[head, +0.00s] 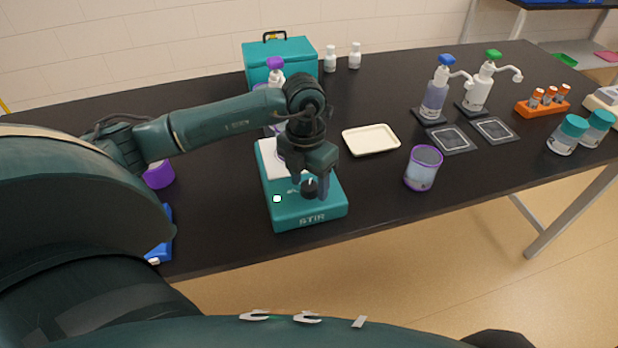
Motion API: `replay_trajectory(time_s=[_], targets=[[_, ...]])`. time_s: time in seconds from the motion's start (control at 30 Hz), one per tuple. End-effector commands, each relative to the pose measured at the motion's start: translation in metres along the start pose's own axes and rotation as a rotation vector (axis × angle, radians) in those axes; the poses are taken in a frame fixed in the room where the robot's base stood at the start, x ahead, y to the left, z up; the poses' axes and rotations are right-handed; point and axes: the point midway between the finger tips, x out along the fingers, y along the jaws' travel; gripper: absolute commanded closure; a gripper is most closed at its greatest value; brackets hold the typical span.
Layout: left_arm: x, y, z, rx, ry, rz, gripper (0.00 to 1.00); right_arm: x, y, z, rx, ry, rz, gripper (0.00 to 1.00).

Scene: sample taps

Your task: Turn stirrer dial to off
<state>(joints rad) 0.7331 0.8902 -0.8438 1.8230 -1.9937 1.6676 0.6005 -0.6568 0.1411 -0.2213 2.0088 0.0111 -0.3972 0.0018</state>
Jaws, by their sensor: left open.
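The teal stirrer (285,216) marked STIR stands near the front edge of the black table. Its white top plate (266,158) is partly hidden by my arm. The dark dial (309,189) with a light pointer mark sits on the stirrer's front part. My left gripper (309,193) points down over the dial, open, with one finger on each side of it. I cannot tell whether the fingers touch the dial. A small white spot (277,198) shows left of the dial. My right gripper is not in view.
A beaker with a purple rim (422,170) and a cream tray (371,140) stand right of the stirrer. Pump bottles (435,95) stand further back. A teal case (262,58) is behind my arm. Blue and purple items lie at left.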

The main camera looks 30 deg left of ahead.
Motion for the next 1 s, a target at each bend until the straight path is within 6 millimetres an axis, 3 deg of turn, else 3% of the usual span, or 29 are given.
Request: replay_trajectory(time_s=[0.2,0.73,1.0], targets=[[0.0004,-0.0001,-0.0001,0.000,0.000,0.000,0.46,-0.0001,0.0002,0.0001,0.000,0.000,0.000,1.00],[0.0000,-0.0002,-0.0001,0.000,0.001,0.000,0.89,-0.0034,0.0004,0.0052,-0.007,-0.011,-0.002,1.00],[0.0001,-0.0001,-0.0001,-0.026,-0.001,0.000,0.89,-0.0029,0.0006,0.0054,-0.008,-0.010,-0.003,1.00]])
